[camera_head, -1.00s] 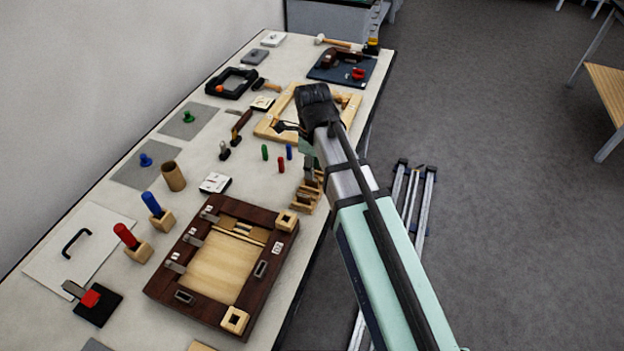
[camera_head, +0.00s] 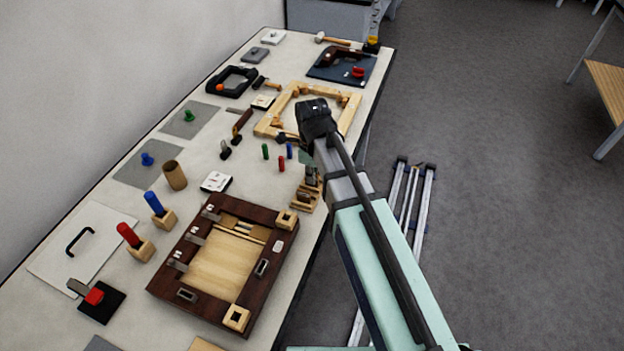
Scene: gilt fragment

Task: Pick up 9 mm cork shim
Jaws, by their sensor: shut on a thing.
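My gripper (camera_head: 284,137) shows only as a small dark shape at the left of my arm's black joint, over the near side of the pale wooden frame (camera_head: 267,125). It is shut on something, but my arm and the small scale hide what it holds. I cannot make out the 9 mm cork shim for certain in this view. A slotted wooden rack (camera_head: 303,201) with small pieces stands at the table's right edge, below my gripper in the picture and partly beside my arm.
Green (camera_head: 265,151), red (camera_head: 281,163) and blue (camera_head: 289,151) pegs stand near the rack. A dark wooden tray box (camera_head: 181,258) fills the near table. A brown cup (camera_head: 174,175) stands left. The grey floor at right is mostly free.

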